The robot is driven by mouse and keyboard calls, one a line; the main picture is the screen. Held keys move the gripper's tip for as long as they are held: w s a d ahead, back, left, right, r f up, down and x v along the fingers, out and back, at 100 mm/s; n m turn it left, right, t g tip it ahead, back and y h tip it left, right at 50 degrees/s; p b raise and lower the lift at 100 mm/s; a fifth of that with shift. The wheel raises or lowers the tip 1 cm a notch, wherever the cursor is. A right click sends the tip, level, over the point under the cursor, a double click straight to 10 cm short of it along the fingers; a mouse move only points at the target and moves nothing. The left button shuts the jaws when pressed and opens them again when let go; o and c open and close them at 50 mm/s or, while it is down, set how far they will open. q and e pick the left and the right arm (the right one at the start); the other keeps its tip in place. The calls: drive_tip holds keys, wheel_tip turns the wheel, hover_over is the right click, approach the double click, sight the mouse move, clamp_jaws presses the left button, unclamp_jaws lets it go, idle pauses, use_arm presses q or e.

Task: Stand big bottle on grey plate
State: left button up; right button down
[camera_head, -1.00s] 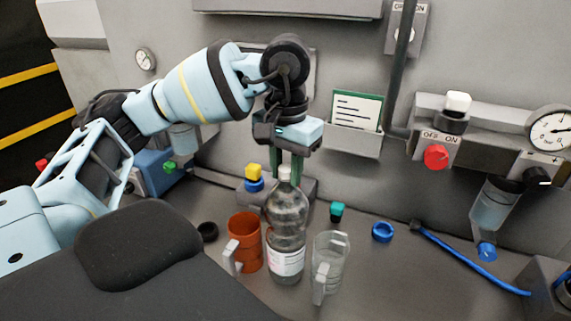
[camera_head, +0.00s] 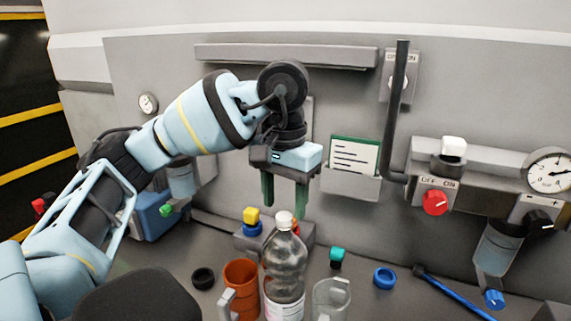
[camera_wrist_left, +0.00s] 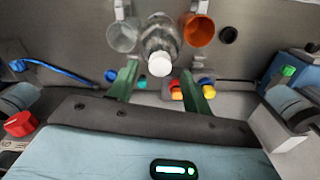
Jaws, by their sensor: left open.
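The big bottle (camera_head: 286,268), clear with a white cap and a white label, stands upright in front of the wall. Its base is cut off by the lower edge of the head view. My left gripper (camera_head: 285,207) is open and empty, pointing down, with its green fingertips about level with the cap or just above it. In the left wrist view the bottle (camera_wrist_left: 161,40) and its cap appear beyond and between the open fingers (camera_wrist_left: 160,68). I cannot make out a separate grey plate from the grey worktop. My right gripper is not in view.
An orange mug (camera_head: 241,286) stands close left of the bottle and a clear mug (camera_head: 331,299) close right. Behind are a yellow-and-blue knob (camera_head: 252,220) and a teal knob (camera_head: 337,257). A blue ring (camera_head: 384,278) and a black ring (camera_head: 203,278) lie to either side.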

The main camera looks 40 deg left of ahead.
use_arm(q)
wheel_tip(320, 180, up, 4)
drive_tip(key=shift+r, duration=2.1)
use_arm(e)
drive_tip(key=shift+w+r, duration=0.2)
use_arm(q)
drive_tip(key=shift+o, duration=0.4)
drive_tip(key=shift+d, duration=0.1)
